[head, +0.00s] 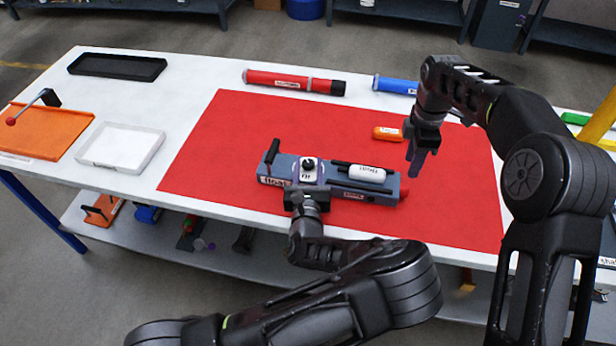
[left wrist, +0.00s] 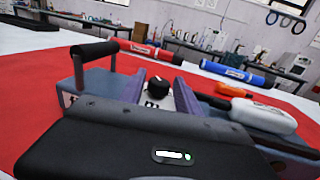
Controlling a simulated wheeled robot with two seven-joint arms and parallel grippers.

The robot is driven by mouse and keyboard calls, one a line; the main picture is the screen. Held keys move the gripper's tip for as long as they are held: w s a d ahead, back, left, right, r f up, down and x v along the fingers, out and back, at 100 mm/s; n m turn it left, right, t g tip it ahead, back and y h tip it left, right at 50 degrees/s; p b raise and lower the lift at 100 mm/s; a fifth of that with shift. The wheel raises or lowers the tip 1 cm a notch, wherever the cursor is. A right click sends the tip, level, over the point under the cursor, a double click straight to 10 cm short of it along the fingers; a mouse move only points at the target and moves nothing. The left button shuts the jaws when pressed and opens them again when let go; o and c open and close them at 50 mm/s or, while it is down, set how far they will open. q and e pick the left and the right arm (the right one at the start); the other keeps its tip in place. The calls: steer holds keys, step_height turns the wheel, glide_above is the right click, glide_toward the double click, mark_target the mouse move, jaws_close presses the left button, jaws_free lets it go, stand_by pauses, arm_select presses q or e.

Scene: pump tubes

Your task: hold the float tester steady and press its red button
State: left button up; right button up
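The float tester (head: 276,181) is a blue-grey box on the red mat. It has a black handle at its left, a black knob (head: 308,164) on a white panel, and a white float (head: 367,173). Its red button (head: 403,193) is at the right end. My left gripper (head: 309,179) is at the tester's near side. In the left wrist view its purple fingers (left wrist: 158,97) lie on either side of the knob panel; whether they clamp it I cannot tell. My right gripper (head: 418,163) points down, fingers together and empty, above and behind the button end.
The red mat (head: 240,125) carries an orange labelled piece (head: 387,133) behind the tester. A red tube (head: 293,82) and a blue tube (head: 395,85) lie behind it. White (head: 155,158), orange (head: 25,152) and black (head: 117,58) trays are at left. The mat's front right is clear.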

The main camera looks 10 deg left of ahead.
arm_select(q)
steer(key=shift+w+a, duration=0.1)
steer(key=shift+w, duration=0.5)
jaws_close()
arm_select(e)
steer(key=shift+c, duration=0.6)
stand_by(0.5)
jaws_close()
stand_by(1.5)
